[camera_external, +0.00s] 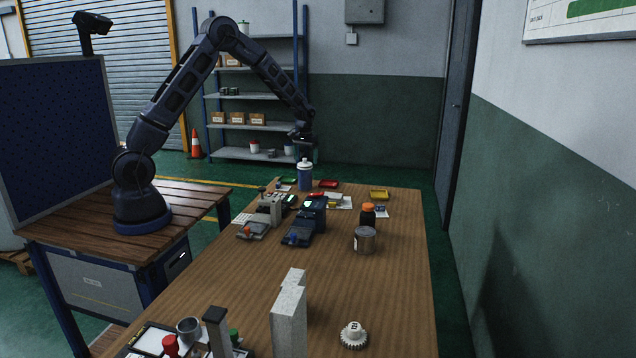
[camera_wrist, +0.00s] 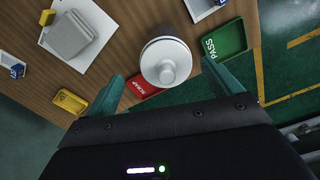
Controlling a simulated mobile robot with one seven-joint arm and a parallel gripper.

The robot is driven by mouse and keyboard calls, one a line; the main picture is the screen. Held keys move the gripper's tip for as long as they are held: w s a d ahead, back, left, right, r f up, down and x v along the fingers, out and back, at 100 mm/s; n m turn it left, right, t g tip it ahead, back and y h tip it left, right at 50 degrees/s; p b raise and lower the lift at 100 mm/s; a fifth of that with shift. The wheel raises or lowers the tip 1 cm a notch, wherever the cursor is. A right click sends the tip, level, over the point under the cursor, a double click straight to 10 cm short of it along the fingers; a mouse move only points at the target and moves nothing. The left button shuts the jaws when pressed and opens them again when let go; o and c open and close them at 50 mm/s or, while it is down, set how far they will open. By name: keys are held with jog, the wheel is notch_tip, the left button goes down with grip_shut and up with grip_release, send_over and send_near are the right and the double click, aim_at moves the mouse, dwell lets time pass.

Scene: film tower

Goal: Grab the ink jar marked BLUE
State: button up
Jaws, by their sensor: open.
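A blue bottle with a white cap (camera_external: 305,178) stands upright at the far end of the wooden table. I cannot read any BLUE marking on it. In the wrist view its round white top (camera_wrist: 166,60) is seen from above. My gripper (camera_external: 304,153) is just above this bottle in the external view. In the wrist view my gripper (camera_wrist: 163,74) is open and empty, with one teal finger on each side of the white top. A dark bottle with an orange cap (camera_external: 368,216) stands nearer on the table, its label unreadable.
A red tray (camera_wrist: 143,88) and a green PASS tray (camera_wrist: 224,40) lie close beside the bottle. A yellow tray (camera_wrist: 69,102) is to the left. A metal can (camera_external: 365,240) and dark devices (camera_external: 304,222) stand nearer.

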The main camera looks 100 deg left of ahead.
aim_at(305, 163)
jog(key=shift+s+a+f, duration=0.1)
jog(key=shift+a+f, duration=0.05)
jog(key=shift+f, duration=0.9)
jog(key=shift+s+a+f, duration=0.1)
jog(key=shift+f, duration=0.9)
jog(key=shift+s+a+f, duration=0.1)
jog(key=shift+a+f, duration=0.05)
jog(key=shift+f, duration=0.9)
jog(key=c, duration=1.7)
